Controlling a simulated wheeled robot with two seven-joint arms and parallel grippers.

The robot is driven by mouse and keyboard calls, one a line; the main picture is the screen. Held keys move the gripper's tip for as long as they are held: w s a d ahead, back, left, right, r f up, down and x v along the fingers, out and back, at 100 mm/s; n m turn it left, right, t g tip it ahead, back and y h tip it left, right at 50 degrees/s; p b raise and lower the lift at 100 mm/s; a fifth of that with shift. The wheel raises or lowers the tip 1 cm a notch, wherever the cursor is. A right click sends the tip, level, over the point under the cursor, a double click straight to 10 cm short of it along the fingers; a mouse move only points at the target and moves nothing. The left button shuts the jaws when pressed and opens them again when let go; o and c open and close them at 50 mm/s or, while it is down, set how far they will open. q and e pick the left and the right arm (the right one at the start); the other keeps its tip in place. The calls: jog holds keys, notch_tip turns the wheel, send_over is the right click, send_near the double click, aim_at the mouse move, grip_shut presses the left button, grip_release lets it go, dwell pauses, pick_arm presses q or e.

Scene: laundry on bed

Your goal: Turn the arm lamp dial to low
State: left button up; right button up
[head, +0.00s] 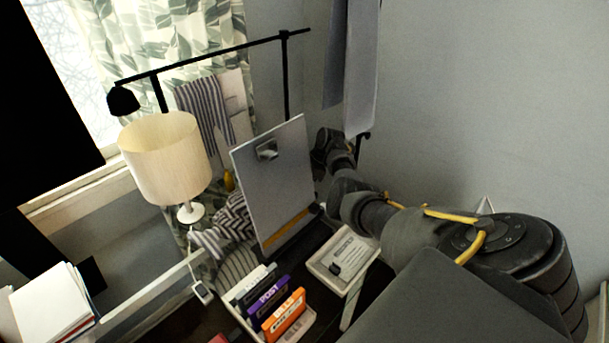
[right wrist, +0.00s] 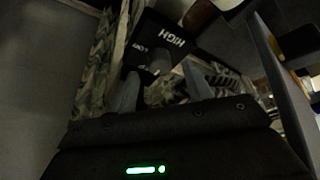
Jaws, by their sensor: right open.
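In the right wrist view, a black plate (right wrist: 168,36) carries white lettering that reads HIGH and, smaller and partly hidden, what looks like LOW. A dark grey dial-like part (right wrist: 160,62) sits just below the lettering. Its pointer setting cannot be made out. My right gripper (right wrist: 158,72) is open, its two pale fingers on either side of this part; contact cannot be told. In the head view, a black arm (head: 215,57) with a small black lamp head (head: 123,100) runs across the back. My right gripper is hidden behind a grey upright board there. My left gripper is out of view.
The grey board (head: 275,185) stands close to my right forearm. A cream-shaded table lamp (head: 165,160) stands left of it. In front are a white tray (head: 318,262) and upright cassette-like cases (head: 285,312). Hanging cloth (head: 360,70) is near the wall.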

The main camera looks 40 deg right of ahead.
jog(key=shift+x, duration=1.2)
jog(key=c, duration=1)
jog(key=shift+o, duration=0.2)
jog(key=shift+r+m+p, duration=0.15)
jog(key=shift+m+p, duration=0.25)
jog(key=shift+p, duration=0.25)
jog(key=m+p, duration=0.2)
jog(key=shift+a+t+h+p, duration=0.15)
jog(key=shift+t+h+p, duration=0.15)
jog(key=shift+t+h, duration=0.1)
jog(key=shift+m+h+p, duration=0.4)
jog(key=shift+m+p, duration=0.55)
jog(key=shift+m, duration=0.15)
jog(key=shift+m+t+h+p, duration=0.35)
jog(key=shift+m+p, duration=0.35)
jog(key=shift+m, duration=0.4)
